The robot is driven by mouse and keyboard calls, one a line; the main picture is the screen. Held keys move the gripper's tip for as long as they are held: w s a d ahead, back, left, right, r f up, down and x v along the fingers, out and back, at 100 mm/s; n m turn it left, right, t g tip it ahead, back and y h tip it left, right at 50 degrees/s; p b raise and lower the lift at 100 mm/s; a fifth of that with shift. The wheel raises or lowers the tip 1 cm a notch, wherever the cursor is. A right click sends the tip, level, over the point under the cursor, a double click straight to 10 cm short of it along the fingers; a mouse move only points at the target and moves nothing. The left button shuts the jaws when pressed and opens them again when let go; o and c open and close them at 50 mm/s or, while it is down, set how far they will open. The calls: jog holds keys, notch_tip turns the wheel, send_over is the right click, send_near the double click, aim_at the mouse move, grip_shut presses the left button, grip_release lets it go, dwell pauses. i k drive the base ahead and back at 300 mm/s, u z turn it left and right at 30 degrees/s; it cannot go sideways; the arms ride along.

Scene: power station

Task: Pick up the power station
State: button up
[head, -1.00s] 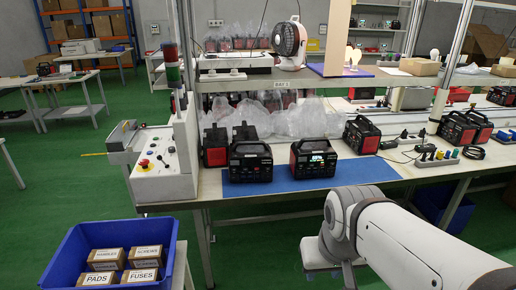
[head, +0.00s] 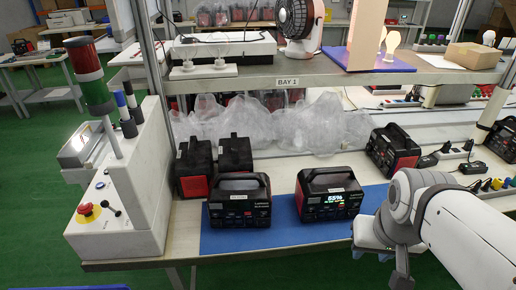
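Two black and red power stations with top handles stand upright on a blue mat (head: 225,241) at the front of the bench. The left power station (head: 240,207) has a dark screen. The right power station (head: 329,198) has a lit display that seems to read 55%. My gripper (head: 374,250) hangs at the mat's right end, to the right of and nearer than the lit power station, apart from both. Its fingers are mostly hidden by my wrist, so I cannot see whether it is open.
Two dark units (head: 194,170) stand behind the left power station. Another power station (head: 393,150) sits at the back right. A control box (head: 120,195) with a red button and a signal tower closes off the left. A shelf (head: 330,75) with a fan overhangs the back.

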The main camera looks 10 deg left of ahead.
aim_at(244, 197)
jog(key=u, duration=0.45)
jog(key=i, duration=0.85)
jog(key=u, duration=0.75)
